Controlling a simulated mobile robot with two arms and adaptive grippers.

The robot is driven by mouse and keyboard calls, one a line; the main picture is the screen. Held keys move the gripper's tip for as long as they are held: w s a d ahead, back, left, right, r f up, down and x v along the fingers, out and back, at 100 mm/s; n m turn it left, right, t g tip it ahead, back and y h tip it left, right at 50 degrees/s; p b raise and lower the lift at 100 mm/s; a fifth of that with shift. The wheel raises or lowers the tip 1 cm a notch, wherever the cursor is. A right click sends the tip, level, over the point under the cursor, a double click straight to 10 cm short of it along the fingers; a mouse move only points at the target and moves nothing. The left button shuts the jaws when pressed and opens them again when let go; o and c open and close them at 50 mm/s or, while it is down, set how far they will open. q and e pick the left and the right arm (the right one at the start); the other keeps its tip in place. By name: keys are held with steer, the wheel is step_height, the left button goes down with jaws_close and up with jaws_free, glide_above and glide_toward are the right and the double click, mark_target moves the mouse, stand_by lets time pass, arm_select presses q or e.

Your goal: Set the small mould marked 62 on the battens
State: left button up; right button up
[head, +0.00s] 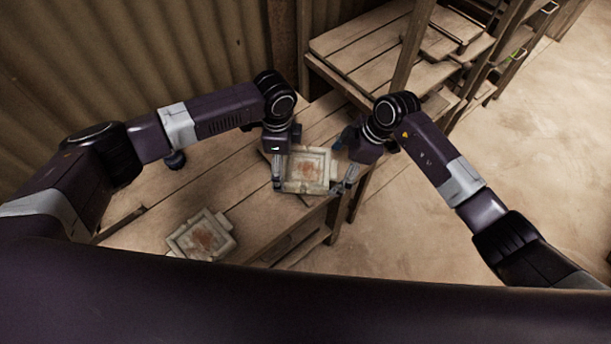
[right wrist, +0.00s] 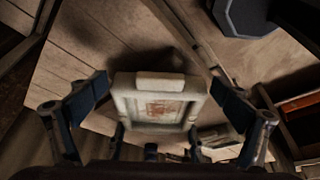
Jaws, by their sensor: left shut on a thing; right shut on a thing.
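A pale square mould (head: 308,168) with a reddish centre is between my two grippers at the right end of the table. My left gripper (head: 278,180) is shut on its left side, and my right gripper (head: 343,184) is shut on its right side. The mould also shows in the right wrist view (right wrist: 160,106), with a shadow on the boards behind it; I cannot tell how high it is held. A second similar mould (head: 200,238) lies at the front left of the table. No number is legible on either mould. I cannot make out the battens clearly.
The plank table (head: 165,212) has clear boards between the second mould and my left gripper. A wooden rack (head: 365,50) with shelves and posts stands close behind my right arm. A corrugated wall (head: 120,70) bounds the left. Open floor (head: 530,150) lies to the right.

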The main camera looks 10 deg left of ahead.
arm_select(q)
steer(key=shift+f+b, duration=0.6)
steer(key=shift+f, duration=0.1)
arm_select(e)
steer(key=shift+f, duration=0.7)
arm_select(q)
steer(key=o, duration=1.5)
steer(key=shift+r, duration=0.1)
steer(key=shift+c, duration=0.2)
arm_select(e)
steer(key=o, duration=1.5)
steer(key=shift+r, duration=0.1)
steer(key=shift+c, duration=0.2)
arm_select(q)
steer(key=shift+s+r, duration=0.1)
steer(key=shift+r, duration=0.05)
arm_select(e)
steer(key=shift+s, duration=0.1)
steer(key=shift+d+r, duration=0.15)
steer(key=shift+r, duration=0.15)
arm_select(q)
step_height(320, 180, up, 12)
arm_select(e)
steer(key=v, duration=1.1)
steer(key=shift+r, duration=0.2)
steer(key=shift+d, duration=0.1)
